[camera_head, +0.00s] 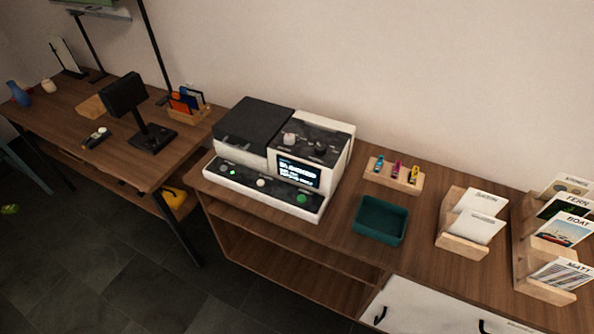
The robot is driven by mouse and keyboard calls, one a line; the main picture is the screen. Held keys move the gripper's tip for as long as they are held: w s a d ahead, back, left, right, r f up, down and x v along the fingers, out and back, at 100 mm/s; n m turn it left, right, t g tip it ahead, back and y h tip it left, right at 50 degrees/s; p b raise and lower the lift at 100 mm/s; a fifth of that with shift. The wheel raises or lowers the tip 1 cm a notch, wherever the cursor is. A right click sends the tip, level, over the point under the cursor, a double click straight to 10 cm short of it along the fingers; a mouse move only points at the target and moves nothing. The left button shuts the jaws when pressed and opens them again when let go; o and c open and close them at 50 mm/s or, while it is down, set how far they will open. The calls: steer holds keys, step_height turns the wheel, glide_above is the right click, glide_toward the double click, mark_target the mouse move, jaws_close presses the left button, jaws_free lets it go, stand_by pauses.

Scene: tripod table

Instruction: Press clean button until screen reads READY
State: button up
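A white and black machine (280,160) stands on the wooden cabinet near the middle of the head view. Its small dark screen (298,172) is lit with a few lines of pale text, too small to read surely. A white round button (261,183) and a green round button (301,199) sit on the front ledge. A small green light (233,173) glows at the ledge's left. I cannot read labels that tell which button is the clean one. Two knobs show on the upper panel. My gripper is not in view, and nothing covers the buttons.
A teal bin (380,220), a wooden holder (394,175) with small coloured items, and card racks (470,222) stand right of the machine. A desk (60,115) with a black stand is at left. Dark floor (130,260) is open in front.

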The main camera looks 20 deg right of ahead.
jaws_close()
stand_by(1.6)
